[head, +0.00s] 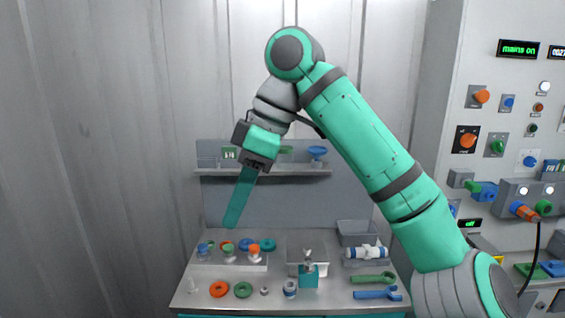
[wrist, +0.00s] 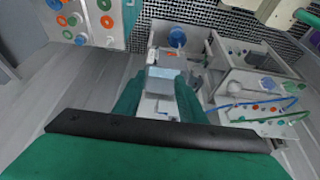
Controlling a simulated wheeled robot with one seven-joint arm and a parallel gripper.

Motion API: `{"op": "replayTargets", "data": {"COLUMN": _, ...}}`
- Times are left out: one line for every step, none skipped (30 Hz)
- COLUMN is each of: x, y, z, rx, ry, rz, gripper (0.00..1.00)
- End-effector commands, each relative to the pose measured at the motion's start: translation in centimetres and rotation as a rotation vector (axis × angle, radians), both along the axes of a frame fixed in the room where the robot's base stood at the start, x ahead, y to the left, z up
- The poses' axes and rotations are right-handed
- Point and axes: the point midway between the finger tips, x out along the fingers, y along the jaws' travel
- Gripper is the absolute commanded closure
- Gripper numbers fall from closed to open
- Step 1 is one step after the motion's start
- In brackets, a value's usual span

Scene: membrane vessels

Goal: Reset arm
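My arm is raised and folded in the head view, with its elbow high at the top centre. My gripper (head: 232,222) points down and slightly left from it, in front of the back panel and above the left part of the workbench (head: 330,301). In the head view its teal fingers overlap edge-on. In the wrist view my gripper (wrist: 160,85) shows two teal fingers standing apart, with a gap between them. I see nothing held. White and grey equipment shows beyond the gap.
The bench holds an orange ring (head: 219,289), a green ring (head: 243,290), a grey bin (head: 356,233), a green wrench (head: 373,279) and a blue wrench (head: 378,293). A shelf (head: 300,173) runs behind. A control panel (head: 510,130) stands right. The left wall area is clear.

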Motion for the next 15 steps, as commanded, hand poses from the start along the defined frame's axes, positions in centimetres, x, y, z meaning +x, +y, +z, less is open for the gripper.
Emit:
{"op": "replayTargets", "data": {"x": 0.3, "y": 0.3, "z": -0.6, "rx": 0.018, "ry": 0.001, "rz": -0.002, "gripper": 0.63}}
{"op": "replayTargets", "data": {"x": 0.5, "y": 0.4, "z": -0.8, "rx": 0.026, "ry": 0.0, "rz": -0.003, "gripper": 0.63}}
{"op": "replayTargets", "data": {"x": 0.7, "y": 0.6, "z": -1.1, "rx": 0.038, "ry": 0.0, "rz": -0.005, "gripper": 0.63}}
{"op": "replayTargets", "data": {"x": 0.8, "y": 0.8, "z": -1.3, "rx": 0.047, "ry": -0.001, "rz": -0.007, "gripper": 0.63}}
{"op": "replayTargets", "data": {"x": 1.0, "y": 0.9, "z": -1.5, "rx": 0.057, "ry": -0.002, "rz": -0.01, "gripper": 0.63}}
{"op": "replayTargets", "data": {"x": 1.2, "y": 1.1, "z": -1.9, "rx": 0.07, "ry": -0.003, "rz": -0.013, "gripper": 0.63}}
{"op": "replayTargets", "data": {"x": 1.4, "y": 1.3, "z": -2.1, "rx": 0.08, "ry": -0.003, "rz": -0.015, "gripper": 0.63}}
{"op": "replayTargets", "data": {"x": 1.6, "y": 1.4, "z": -2.4, "rx": 0.09, "ry": -0.004, "rz": -0.018, "gripper": 0.63}}
{"op": "replayTargets", "data": {"x": 1.9, "y": 1.7, "z": -2.8, "rx": 0.106, "ry": -0.004, "rz": -0.021, "gripper": 0.63}}
{"op": "replayTargets", "data": {"x": 2.0, "y": 1.8, "z": -3.0, "rx": 0.117, "ry": -0.006, "rz": -0.025, "gripper": 0.63}}
{"op": "replayTargets", "data": {"x": 2.3, "y": 2.0, "z": -3.4, "rx": 0.129, "ry": -0.006, "rz": -0.028, "gripper": 0.63}}
{"op": "replayTargets", "data": {"x": 2.5, "y": 2.3, "z": -3.8, "rx": 0.146, "ry": -0.007, "rz": -0.032, "gripper": 0.63}}
{"op": "replayTargets", "data": {"x": 2.7, "y": 2.6, "z": -4.1, "rx": 0.161, "ry": -0.008, "rz": -0.037, "gripper": 0.63}}
{"op": "replayTargets", "data": {"x": 3.0, "y": 2.8, "z": -4.5, "rx": 0.175, "ry": -0.008, "rz": -0.041, "gripper": 0.63}}
{"op": "replayTargets", "data": {"x": 3.3, "y": 3.1, "z": -5.0, "rx": 0.197, "ry": -0.009, "rz": -0.047, "gripper": 0.63}}
